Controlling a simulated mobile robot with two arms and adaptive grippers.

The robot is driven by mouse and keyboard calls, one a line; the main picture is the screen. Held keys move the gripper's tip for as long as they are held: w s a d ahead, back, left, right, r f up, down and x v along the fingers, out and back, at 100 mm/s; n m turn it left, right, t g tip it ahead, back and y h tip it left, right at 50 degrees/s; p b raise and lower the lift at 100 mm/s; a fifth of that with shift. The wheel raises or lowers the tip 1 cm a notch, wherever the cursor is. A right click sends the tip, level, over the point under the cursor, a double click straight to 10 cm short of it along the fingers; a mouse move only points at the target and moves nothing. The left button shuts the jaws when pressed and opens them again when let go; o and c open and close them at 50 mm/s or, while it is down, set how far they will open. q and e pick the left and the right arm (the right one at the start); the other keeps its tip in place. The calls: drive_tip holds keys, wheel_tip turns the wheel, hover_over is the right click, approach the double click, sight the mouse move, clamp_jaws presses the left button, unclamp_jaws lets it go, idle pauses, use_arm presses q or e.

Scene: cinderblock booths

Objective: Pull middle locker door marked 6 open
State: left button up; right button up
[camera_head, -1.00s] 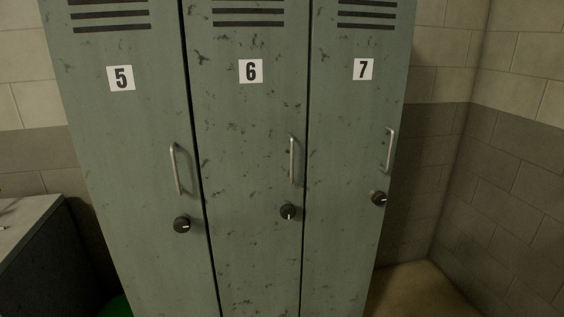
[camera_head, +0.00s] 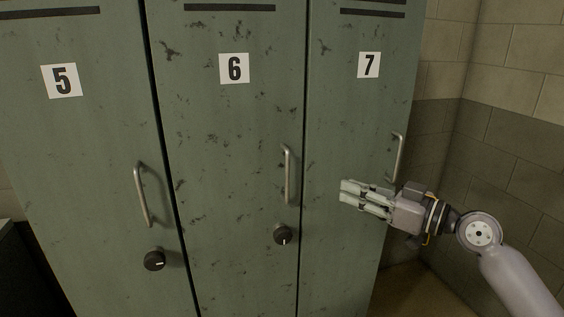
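The middle locker door marked 6 (camera_head: 225,140) is green, scuffed and closed. Its vertical metal handle (camera_head: 287,175) is near its right edge, above a dark round knob (camera_head: 283,235). My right gripper (camera_head: 345,192) comes in from the right, in front of the door marked 7. Its fingers point left toward the handle of door 6, apart from it. The two fingers show a gap between them and hold nothing. My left gripper is not in view.
The closed door marked 5 (camera_head: 75,170) with its handle (camera_head: 142,195) stands on the left. The closed door marked 7 (camera_head: 340,120) is on the right, its handle (camera_head: 398,158) beside my gripper. A cinderblock wall (camera_head: 510,130) bounds the right side.

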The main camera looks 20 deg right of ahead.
sight(289, 166)
drive_tip(key=p+x, duration=0.8)
drive_tip(key=x, duration=0.9)
drive_tip(key=shift+s+a+r, duration=0.2)
drive_tip(key=shift+a+r, duration=0.2)
drive_tip(key=shift+r, duration=0.15)
drive_tip(key=shift+c, duration=0.6)
clamp_jaws()
